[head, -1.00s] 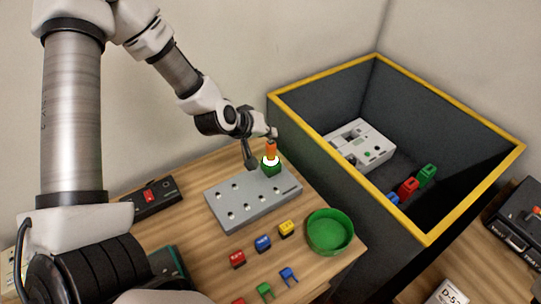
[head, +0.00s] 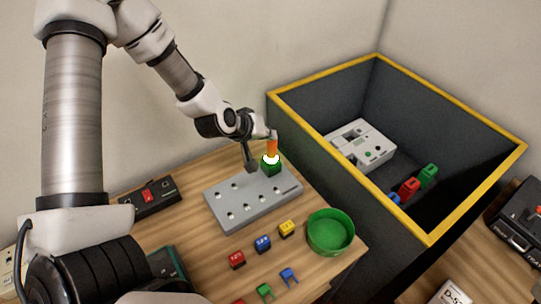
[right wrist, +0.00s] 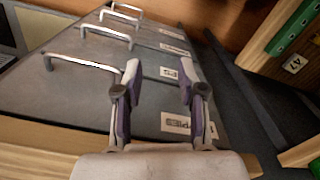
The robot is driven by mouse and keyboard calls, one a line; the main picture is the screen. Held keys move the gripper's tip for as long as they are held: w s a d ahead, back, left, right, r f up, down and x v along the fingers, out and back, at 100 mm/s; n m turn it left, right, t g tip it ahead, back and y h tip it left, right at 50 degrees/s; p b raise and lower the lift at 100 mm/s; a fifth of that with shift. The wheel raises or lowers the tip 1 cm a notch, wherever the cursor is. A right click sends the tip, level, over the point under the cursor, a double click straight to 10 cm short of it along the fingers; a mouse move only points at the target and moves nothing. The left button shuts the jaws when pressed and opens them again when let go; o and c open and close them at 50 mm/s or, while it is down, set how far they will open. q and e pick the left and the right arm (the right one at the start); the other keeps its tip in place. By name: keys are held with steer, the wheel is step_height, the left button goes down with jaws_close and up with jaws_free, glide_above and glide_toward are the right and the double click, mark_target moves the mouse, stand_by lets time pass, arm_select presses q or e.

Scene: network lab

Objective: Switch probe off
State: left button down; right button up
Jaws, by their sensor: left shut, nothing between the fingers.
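An orange-topped piece (head: 272,147) with a bright white band (head: 271,159) stands on a green block (head: 270,169) at the back right of a grey plate with round holes (head: 247,206); it may be the probe. My left gripper (head: 261,143) is shut and empty right beside the orange top; whether it touches cannot be told. A black box with a red rocker switch (head: 149,196) lies left of the plate. My right gripper (right wrist: 158,75) shows in the right wrist view, its fingers apart and empty above a grey surface with metal handles (right wrist: 88,62).
A green round dish (head: 330,232) and red, blue and yellow blocks (head: 262,244) lie in front of the plate. A deep yellow-rimmed bin (head: 432,240) on the right holds a white device (head: 362,146) and coloured pieces. A black case (head: 518,222) stands far right.

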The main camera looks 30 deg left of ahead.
arm_select(q)
steer(key=shift+r+p, duration=0.65)
steer(key=shift+r, duration=0.1)
step_height(320, 180, up, 6)
steer(key=p, duration=0.5)
steer(key=shift+p, duration=0.3)
